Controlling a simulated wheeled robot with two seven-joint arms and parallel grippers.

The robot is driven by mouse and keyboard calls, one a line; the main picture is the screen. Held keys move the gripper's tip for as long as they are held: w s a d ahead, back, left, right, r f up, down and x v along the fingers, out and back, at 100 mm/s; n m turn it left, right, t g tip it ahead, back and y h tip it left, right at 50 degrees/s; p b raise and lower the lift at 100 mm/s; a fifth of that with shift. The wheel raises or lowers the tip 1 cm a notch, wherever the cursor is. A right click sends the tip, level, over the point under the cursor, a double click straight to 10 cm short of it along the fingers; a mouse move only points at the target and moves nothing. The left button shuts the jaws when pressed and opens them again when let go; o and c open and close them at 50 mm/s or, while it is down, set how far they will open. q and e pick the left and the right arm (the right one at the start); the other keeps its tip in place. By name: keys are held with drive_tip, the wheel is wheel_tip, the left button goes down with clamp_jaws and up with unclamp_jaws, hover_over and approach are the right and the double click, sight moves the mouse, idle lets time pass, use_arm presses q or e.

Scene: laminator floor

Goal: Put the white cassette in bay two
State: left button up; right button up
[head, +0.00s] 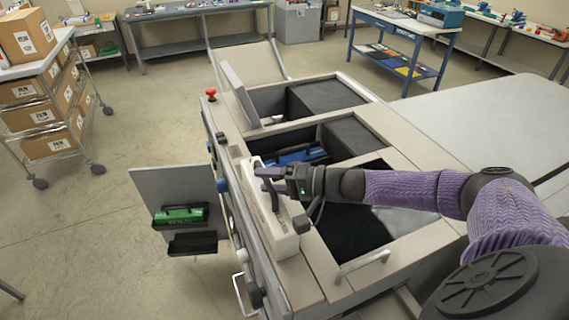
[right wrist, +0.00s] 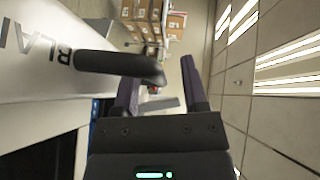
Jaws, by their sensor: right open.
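The white cassette (head: 285,240) lies lengthwise on the machine's front ledge in the head view, with a dark handle on top. In the right wrist view the cassette (right wrist: 40,55) shows dark lettering, partly cut off, and its black handle (right wrist: 115,66). My right gripper (head: 262,180) is open at the cassette's far end, over or beside the handle. In the right wrist view the handle's end overlaps one finger of the gripper (right wrist: 163,88); I cannot tell whether they touch. The middle bay (head: 341,157) holds a blue item (head: 300,156). No bay number is readable. My left gripper is out of view.
A raised lid (head: 238,92) stands by the far bay (head: 275,103). The near bay (head: 345,240) is open and dark inside, partly behind my right arm. An open door (head: 175,190) carries a green item (head: 180,216) and a black tray (head: 193,243). A red knob (head: 211,92) sticks up at the far corner.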

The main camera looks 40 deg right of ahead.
drive_tip(key=b+v, duration=0.1)
drive_tip(key=v, duration=1)
drive_tip(key=shift+s+d, duration=0.15)
drive_tip(key=shift+s, duration=0.15)
